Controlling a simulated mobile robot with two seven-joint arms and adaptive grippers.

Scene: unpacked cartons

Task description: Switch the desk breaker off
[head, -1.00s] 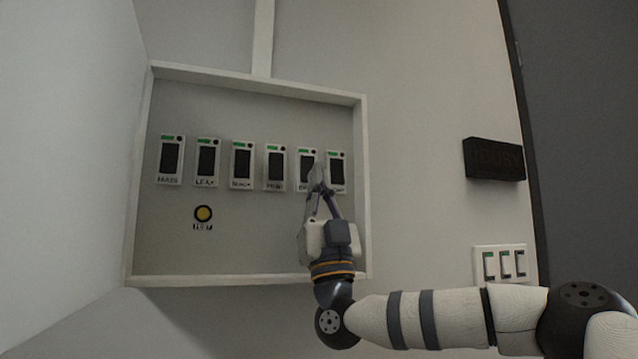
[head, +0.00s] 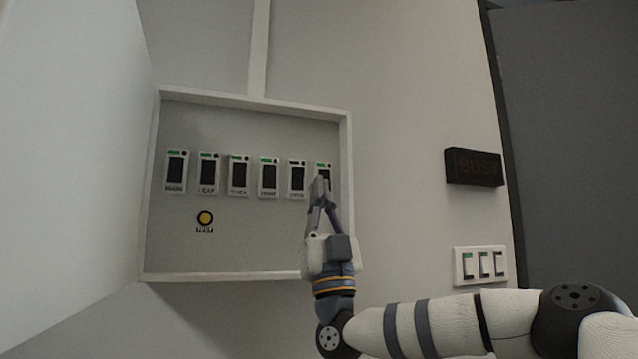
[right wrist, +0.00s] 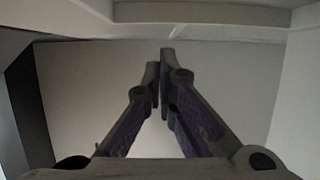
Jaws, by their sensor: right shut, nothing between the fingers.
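A shallow framed breaker panel (head: 250,267) is on the wall, with several dark rocker breakers in a row. The other labels are too blurred to read surely, so I cannot tell which is the desk breaker. My right gripper (head: 319,183) is shut and empty, its tips over the lower part of the rightmost breaker (head: 324,168), hiding its label. Contact is unclear. The right wrist view shows the closed fingers (right wrist: 160,62). My left gripper is not in view.
A yellow round test button (head: 205,218) is below the row. The panel's raised right rim (head: 347,150) is close to my right gripper. A dark BUSY sign (head: 474,167) and a white switch plate (head: 481,266) are on the wall to the right.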

